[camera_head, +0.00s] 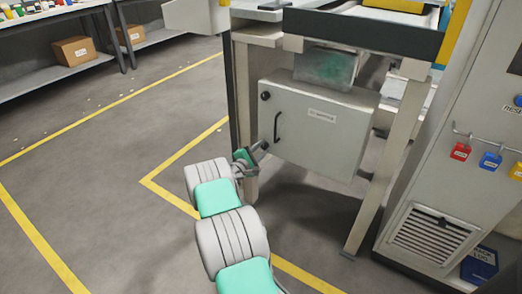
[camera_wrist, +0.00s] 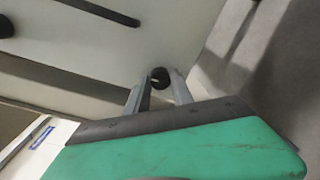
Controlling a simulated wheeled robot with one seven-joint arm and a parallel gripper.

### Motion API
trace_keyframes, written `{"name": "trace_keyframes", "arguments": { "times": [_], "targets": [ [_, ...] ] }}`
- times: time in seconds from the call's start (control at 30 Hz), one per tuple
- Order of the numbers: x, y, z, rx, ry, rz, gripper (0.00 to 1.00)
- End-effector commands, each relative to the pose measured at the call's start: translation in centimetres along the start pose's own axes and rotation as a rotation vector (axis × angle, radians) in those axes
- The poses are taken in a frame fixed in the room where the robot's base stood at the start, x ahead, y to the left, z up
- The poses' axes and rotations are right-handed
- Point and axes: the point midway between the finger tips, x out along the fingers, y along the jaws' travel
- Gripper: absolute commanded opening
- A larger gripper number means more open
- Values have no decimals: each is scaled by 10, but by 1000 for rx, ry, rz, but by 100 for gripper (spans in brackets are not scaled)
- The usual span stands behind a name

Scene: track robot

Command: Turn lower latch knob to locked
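A light grey cabinet (camera_head: 325,135) hangs under the machine frame, with an upper black knob (camera_head: 265,96) and a black bar handle (camera_head: 277,128) on its door. My gripper (camera_head: 262,147) is at the lower left of this door and largely hides the lower knob in the head view. In the wrist view the round black lower latch knob (camera_wrist: 159,77) sits between the tips of my gripper (camera_wrist: 160,74). The fingers are apart on either side of it; whether they press on it is not clear. The upper knob (camera_wrist: 6,27) and handle (camera_wrist: 100,11) also show there.
A frame leg (camera_head: 385,175) stands right of the cabinet. Farther right is a grey control cabinet (camera_head: 455,165) with hanging padlocks (camera_head: 490,160) and a blue box (camera_head: 480,264) at its foot. The floor (camera_head: 105,195) at left is open, with yellow lines.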

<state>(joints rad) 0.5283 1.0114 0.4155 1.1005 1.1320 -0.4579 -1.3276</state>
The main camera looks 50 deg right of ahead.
Motion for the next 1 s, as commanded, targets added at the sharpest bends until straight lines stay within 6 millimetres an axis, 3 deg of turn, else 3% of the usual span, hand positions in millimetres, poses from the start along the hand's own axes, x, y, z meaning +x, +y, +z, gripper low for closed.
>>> {"name": "trace_keyframes", "arguments": {
  "times": [0.27, 0.53, 0.9, 1.0],
  "targets": [
    [0, 0, 0, 1, 0, 0, 50],
    [-3, 1, 0, 0, 1, 0, 50],
    [-68, 2, 0, -1, 3, 1, 50],
    [-77, 1, 0, 0, 2, 0, 50]
  ]
}}
